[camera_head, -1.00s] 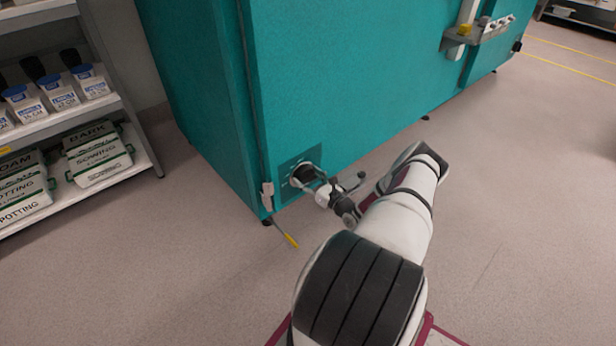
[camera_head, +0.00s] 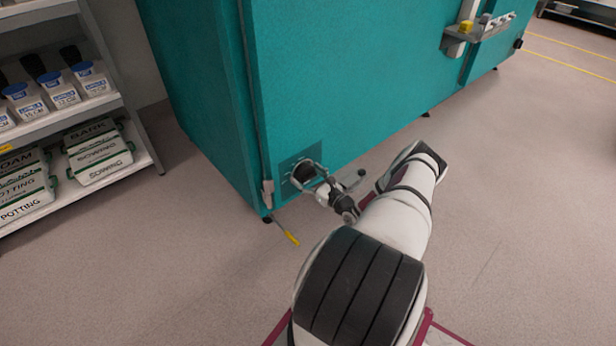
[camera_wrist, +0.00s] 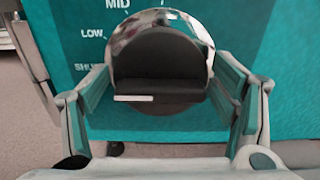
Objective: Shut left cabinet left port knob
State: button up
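The port knob (camera_head: 303,171) is black and sits on a dark label plate low on the teal cabinet door (camera_head: 330,85). In the wrist view the knob (camera_wrist: 160,88) has a shiny metal surround and a white mark on the left of its grip bar. The labels MID, LOW and a partly hidden "SHU…" lie at its upper left and left. My gripper (camera_head: 310,174) is at the knob with its fingers spread on either side. In the wrist view my gripper (camera_wrist: 161,72) straddles the knob; I cannot tell whether the fingers touch it.
A grey bracket (camera_head: 480,34) juts from the cabinet at upper right. The floor in front is mostly clear.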

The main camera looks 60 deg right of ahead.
jog(key=v, duration=1.2)
